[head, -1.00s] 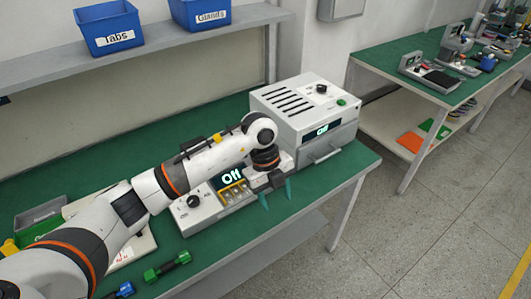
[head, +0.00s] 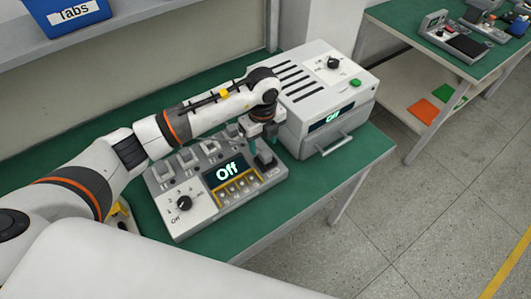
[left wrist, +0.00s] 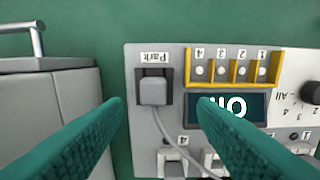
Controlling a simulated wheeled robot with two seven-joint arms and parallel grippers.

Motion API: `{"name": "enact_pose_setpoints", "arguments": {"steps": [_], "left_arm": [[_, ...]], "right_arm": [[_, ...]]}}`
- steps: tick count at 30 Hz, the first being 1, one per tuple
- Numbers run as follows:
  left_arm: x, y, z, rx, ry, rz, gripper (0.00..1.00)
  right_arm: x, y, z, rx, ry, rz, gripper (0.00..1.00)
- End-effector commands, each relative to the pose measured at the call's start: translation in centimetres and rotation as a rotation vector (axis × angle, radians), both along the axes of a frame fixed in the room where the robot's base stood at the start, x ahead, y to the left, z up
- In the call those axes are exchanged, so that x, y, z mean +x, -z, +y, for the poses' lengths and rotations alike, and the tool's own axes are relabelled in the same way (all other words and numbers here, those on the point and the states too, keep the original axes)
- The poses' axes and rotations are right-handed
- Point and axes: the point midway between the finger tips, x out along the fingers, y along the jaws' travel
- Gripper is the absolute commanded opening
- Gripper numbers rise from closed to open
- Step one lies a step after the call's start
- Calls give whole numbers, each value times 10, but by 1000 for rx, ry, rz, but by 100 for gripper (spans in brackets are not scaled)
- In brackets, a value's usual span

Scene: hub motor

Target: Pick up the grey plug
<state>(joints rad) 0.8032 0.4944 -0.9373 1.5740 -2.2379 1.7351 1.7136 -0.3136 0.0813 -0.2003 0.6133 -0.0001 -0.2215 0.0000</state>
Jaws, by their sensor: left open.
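The grey plug (left wrist: 153,92) sits in the square dark socket marked "Park" on the tester box (head: 205,205), and a grey cable runs from it. My left gripper (head: 264,146) points down over that end of the box. In the left wrist view its two teal fingers are open, one on each side of the plug in the picture, with gaps between. I cannot tell how far above the plug the fingertips are. In the head view the gripper partly hides the plug. My right gripper is not in view.
A larger grey machine (head: 318,85) with a handle stands close beside the gripper and also shows in the left wrist view (left wrist: 50,110). Several grey blocks line the tester's back edge. A yellow row of numbered sockets (left wrist: 235,68) lies near the display. The table's front edge is clear.

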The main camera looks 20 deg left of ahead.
Motion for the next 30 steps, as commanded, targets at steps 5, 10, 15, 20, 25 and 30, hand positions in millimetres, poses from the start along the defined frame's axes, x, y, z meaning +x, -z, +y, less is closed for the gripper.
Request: {"name": "enact_pose_setpoints", "arguments": {"steps": [5,10,15,20,25,30], "left_arm": [[0,13,0,0,-1,0,53],[3,32,-2,1,-2,4,53],[4,57,-2,-1,-1,2,53],[5,65,-2,-1,1,-2,53],[5,65,-2,-1,1,-2,51],[5,65,-2,-1,0,-2,23]], "right_arm": [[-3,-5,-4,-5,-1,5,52],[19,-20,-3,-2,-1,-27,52],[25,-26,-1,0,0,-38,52],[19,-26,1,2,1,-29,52],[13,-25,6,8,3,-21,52],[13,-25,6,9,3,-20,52]]}}
